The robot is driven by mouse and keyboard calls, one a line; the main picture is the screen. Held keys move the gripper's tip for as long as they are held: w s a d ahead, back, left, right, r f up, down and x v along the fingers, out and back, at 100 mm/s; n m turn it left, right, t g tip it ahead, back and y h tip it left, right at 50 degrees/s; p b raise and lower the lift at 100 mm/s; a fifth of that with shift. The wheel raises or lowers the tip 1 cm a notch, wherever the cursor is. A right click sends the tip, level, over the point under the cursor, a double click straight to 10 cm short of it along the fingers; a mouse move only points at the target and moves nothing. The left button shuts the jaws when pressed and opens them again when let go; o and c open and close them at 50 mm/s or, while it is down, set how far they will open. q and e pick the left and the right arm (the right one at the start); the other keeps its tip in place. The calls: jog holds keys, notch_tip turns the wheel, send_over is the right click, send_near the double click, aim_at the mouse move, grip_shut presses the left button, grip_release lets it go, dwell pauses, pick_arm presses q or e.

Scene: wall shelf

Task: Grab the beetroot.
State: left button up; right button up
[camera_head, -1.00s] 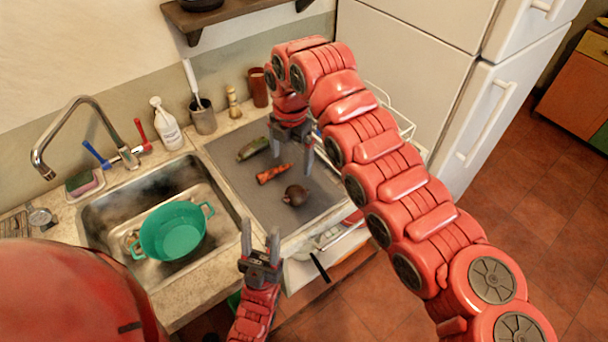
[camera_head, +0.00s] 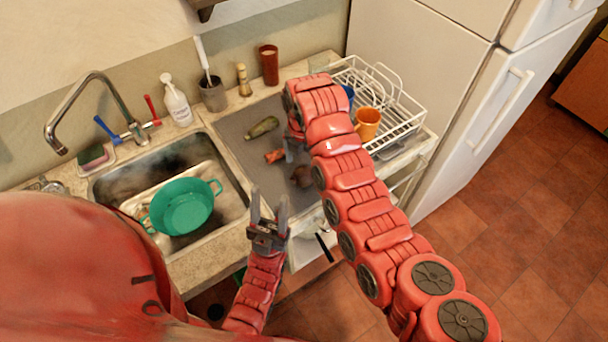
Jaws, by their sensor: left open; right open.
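The beetroot (camera_head: 301,176) is a dark round root on the grey mat (camera_head: 234,137), partly hidden by my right arm. My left gripper (camera_head: 269,205) is open and empty, pointing up in front of the counter edge.
A sink with a green colander (camera_head: 184,206) lies to the left. A white dish rack (camera_head: 403,118) with an orange mug (camera_head: 367,123) stands right of my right arm. A soap bottle (camera_head: 175,101), utensil pot (camera_head: 212,94) and brown cup (camera_head: 269,65) line the wall.

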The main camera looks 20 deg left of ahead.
aim_at(304, 170)
jog(key=shift+f, duration=0.35)
jog(key=f+p, duration=0.3)
jog(key=shift+w+f, duration=0.25)
jog(key=shift+f, duration=0.85)
jog(key=c, duration=1.4)
jog(key=shift+a+r, duration=0.1)
